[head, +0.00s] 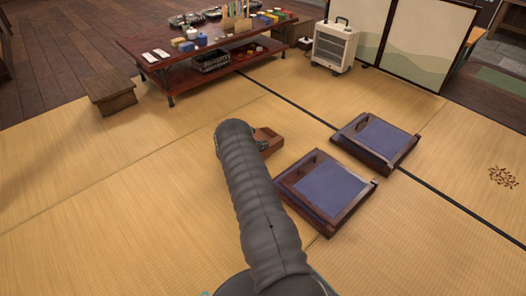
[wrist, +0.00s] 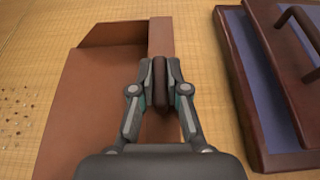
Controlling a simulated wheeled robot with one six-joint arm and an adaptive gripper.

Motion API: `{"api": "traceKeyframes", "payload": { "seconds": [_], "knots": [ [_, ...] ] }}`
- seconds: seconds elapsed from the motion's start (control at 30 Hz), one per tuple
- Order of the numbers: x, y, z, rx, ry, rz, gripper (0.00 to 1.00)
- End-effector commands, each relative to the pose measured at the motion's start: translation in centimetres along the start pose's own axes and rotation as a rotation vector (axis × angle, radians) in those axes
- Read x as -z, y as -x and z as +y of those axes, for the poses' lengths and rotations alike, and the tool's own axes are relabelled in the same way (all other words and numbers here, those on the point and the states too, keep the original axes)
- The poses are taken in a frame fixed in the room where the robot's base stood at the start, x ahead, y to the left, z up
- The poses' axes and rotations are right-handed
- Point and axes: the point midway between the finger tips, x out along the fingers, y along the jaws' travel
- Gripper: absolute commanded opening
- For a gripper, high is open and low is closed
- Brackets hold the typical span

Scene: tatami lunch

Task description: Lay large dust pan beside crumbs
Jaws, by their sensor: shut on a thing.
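The large dust pan (wrist: 95,95) is a reddish-brown, box-like pan with a dark handle (wrist: 160,88) in the wrist view. My gripper (wrist: 160,72) is shut on that handle from above. In the head view, part of the dust pan (head: 269,140) shows just right of my arm's end; my arm hides the rest, and the gripper is hidden there. Crumbs (wrist: 16,108) lie scattered on the tatami left of the pan, a short gap away, in the wrist view. I cannot tell whether the pan touches the mat.
Two dark wooden trays with blue panels, a near one (head: 325,190) and a far one (head: 375,139), lie right of the pan. A low table (head: 195,68), a small stool (head: 110,92) and a heater (head: 335,46) stand farther back. Tatami at left is clear.

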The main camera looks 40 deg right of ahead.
Motion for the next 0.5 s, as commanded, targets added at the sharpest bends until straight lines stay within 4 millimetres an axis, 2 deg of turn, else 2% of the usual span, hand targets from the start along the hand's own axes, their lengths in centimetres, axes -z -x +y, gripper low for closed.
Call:
{"api": "traceKeyframes", "payload": {
  "seconds": [0.23,0.5],
  "knots": [
    [3.1,-1.3,-0.1,0.000,0.002,0.000,0.00],
    [3.3,-1.4,-0.1,0.000,0.000,0.000,0.00]
  ]
}}
